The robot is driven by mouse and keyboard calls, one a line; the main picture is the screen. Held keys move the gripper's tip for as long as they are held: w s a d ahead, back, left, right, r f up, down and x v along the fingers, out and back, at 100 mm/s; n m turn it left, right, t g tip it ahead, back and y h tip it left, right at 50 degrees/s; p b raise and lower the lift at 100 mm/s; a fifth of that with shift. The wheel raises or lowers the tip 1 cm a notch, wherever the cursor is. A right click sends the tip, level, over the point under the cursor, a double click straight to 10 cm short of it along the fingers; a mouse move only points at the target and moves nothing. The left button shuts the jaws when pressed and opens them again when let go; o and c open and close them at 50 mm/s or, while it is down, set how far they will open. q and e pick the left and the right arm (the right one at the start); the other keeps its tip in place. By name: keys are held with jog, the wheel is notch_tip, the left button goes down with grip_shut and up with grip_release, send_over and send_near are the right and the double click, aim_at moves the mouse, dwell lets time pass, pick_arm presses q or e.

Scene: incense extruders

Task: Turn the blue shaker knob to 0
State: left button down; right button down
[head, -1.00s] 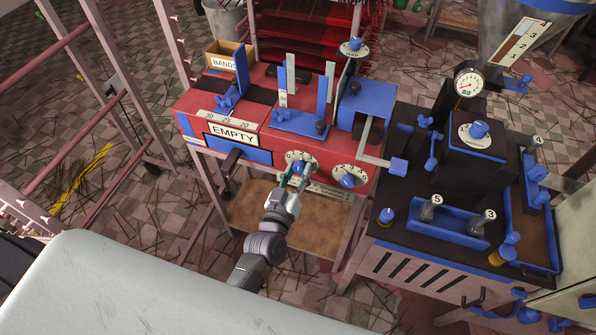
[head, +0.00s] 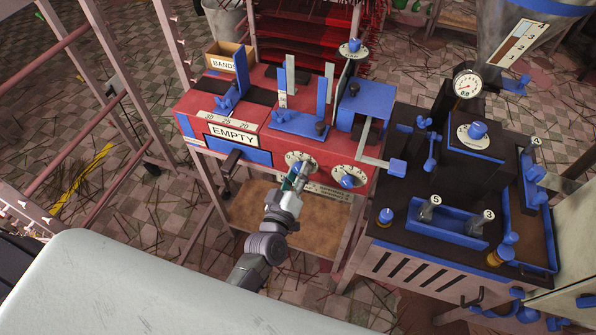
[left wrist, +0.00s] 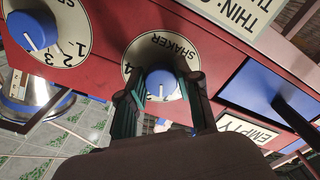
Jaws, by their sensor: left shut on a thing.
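The blue shaker knob (left wrist: 161,84) sits on a round cream dial marked SHAKER (left wrist: 160,52), on the red machine front. In the left wrist view the dial appears upside down, with a 4 showing at its left. A white mark on the knob points down in that view; the number it meets is hidden. My left gripper (head: 297,176) is shut on the knob, with one finger on each side, as the left wrist view (left wrist: 160,90) shows. In the head view the gripper covers most of the knob. My right gripper is not in view.
A second blue knob (head: 347,182) on a numbered dial is close to the right of the shaker dial. A drawer front marked EMPTY (head: 232,135) is to the left. A blue crank handle (head: 397,167) sticks out at the right. A wooden shelf (head: 275,220) lies below.

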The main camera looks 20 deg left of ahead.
pick_arm(q)
jog(key=n+b, duration=0.1)
jog(key=n, duration=0.8)
jog(key=shift+r, duration=0.1)
jog(key=shift+n, duration=0.4)
jog(key=c, duration=0.8)
grip_release()
jog(key=shift+s, duration=0.15)
jog(key=s, duration=1.1)
jog(key=shift+s+a, duration=0.2)
jog(key=shift+s, duration=0.2)
